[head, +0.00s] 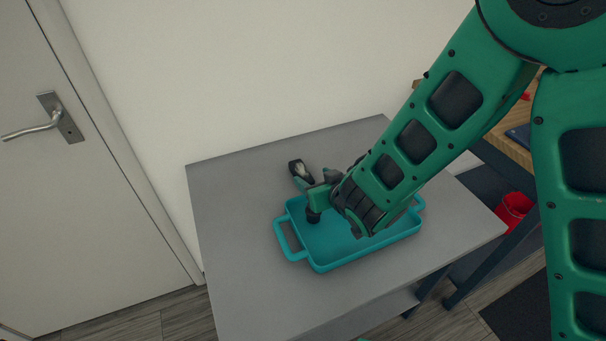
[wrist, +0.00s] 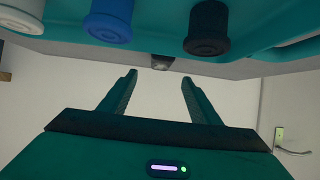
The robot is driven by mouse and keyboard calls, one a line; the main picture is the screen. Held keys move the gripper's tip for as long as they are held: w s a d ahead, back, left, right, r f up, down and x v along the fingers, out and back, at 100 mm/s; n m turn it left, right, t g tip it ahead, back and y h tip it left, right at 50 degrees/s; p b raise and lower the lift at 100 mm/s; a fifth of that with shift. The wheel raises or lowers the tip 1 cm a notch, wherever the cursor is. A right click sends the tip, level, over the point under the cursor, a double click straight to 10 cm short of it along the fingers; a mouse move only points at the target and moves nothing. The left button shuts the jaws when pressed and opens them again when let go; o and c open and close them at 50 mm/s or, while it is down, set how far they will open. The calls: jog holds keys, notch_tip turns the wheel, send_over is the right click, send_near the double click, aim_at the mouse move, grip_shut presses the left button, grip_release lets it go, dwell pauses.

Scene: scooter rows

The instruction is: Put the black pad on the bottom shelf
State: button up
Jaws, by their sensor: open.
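The black pad (head: 313,215) is a short dark cylinder standing at the left end of a teal tray (head: 322,266) on a grey table. It also shows at the top right of the upside-down wrist view (wrist: 207,30). My gripper (head: 322,187) is open and level above the tray's back left part, close to the pad. In the wrist view its two fingers (wrist: 158,78) are spread with nothing between them, and the pad lies outside them. Part of the bottom shelf (head: 378,314) shows under the table's front edge; the rest is hidden.
A blue pad (wrist: 107,22) and a white one (wrist: 22,15) also stand in the tray, hidden by my arm in the head view. A small dark item (head: 296,168) lies behind the tray. The table's left side (head: 237,240) is clear. A red bucket (head: 514,210) stands at right.

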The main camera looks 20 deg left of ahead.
aim_at(302, 171)
jog(key=x, duration=1)
jog(key=shift+w+a+f, duration=0.1)
jog(key=shift+w+f, duration=0.1)
jog(key=shift+f, duration=0.05)
jog(key=c, duration=1.3)
jog(key=shift+r, duration=0.1)
